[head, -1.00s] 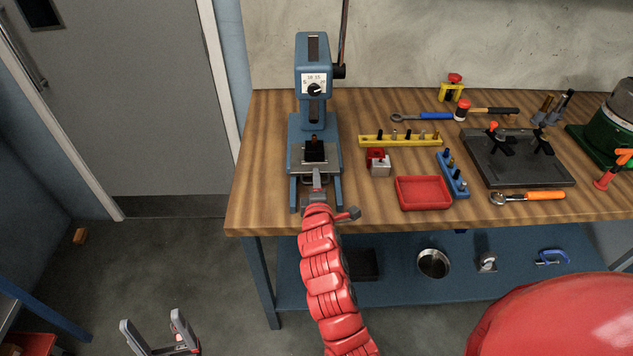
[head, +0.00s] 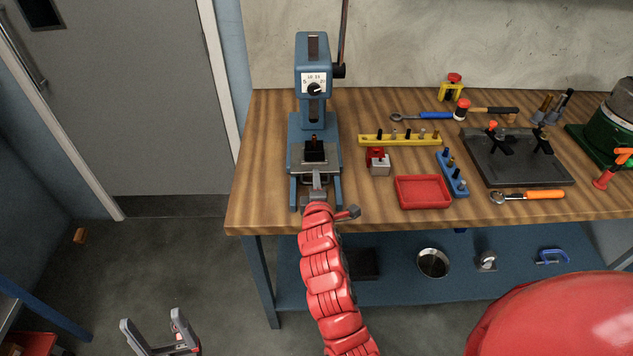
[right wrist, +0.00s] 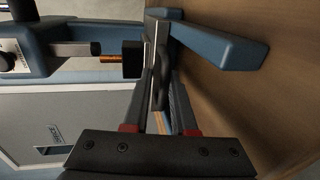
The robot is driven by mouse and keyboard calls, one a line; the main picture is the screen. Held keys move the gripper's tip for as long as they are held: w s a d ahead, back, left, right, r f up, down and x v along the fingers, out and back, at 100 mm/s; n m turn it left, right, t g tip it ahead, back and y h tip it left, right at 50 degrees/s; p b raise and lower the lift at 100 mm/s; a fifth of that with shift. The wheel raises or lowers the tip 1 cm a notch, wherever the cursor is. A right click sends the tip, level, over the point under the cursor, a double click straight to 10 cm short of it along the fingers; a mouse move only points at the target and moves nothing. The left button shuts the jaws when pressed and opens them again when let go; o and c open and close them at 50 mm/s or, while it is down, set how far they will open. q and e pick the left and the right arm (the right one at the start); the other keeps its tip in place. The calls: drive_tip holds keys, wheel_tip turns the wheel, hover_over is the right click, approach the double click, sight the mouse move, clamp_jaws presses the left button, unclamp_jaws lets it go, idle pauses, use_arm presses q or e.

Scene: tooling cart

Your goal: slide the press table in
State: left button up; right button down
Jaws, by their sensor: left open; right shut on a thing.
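The blue press (head: 313,80) stands at the left end of the wooden bench. Its grey sliding table (head: 314,171) lies low between two blue rails, with a dark block (head: 314,151) on it. My right gripper (head: 316,190) is at the front of the table, shut on its handle. In the right wrist view, my right gripper (right wrist: 158,88) has the grey handle (right wrist: 162,80) between its fingers, with a blue rail (right wrist: 215,45) beside it. My left gripper (head: 154,333) is open and empty over the floor, left of the bench.
A red tray (head: 423,192), a yellow pin rack (head: 400,139) and a small red and silver block (head: 378,162) lie right of the press. A dark fixture plate (head: 515,160) is further right. The floor left of the bench is mostly clear.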

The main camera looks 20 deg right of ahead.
drive_tip(key=shift+s+f, duration=0.15)
drive_tip(key=shift+f, duration=0.45)
idle(0.3)
drive_tip(key=shift+w+d+r, duration=0.1)
drive_tip(key=shift+w+d, duration=0.15)
drive_tip(key=shift+w, duration=0.75)
drive_tip(key=shift+w+d+f, duration=0.1)
drive_tip(key=shift+w+f, duration=0.1)
drive_tip(key=shift+w, duration=0.15)
drive_tip(key=c, duration=1.1)
unclamp_jaws()
drive_tip(key=shift+s+r, duration=0.1)
drive_tip(key=shift+c, duration=0.2)
drive_tip(key=shift+o, duration=1.1)
drive_tip(key=shift+r, duration=0.1)
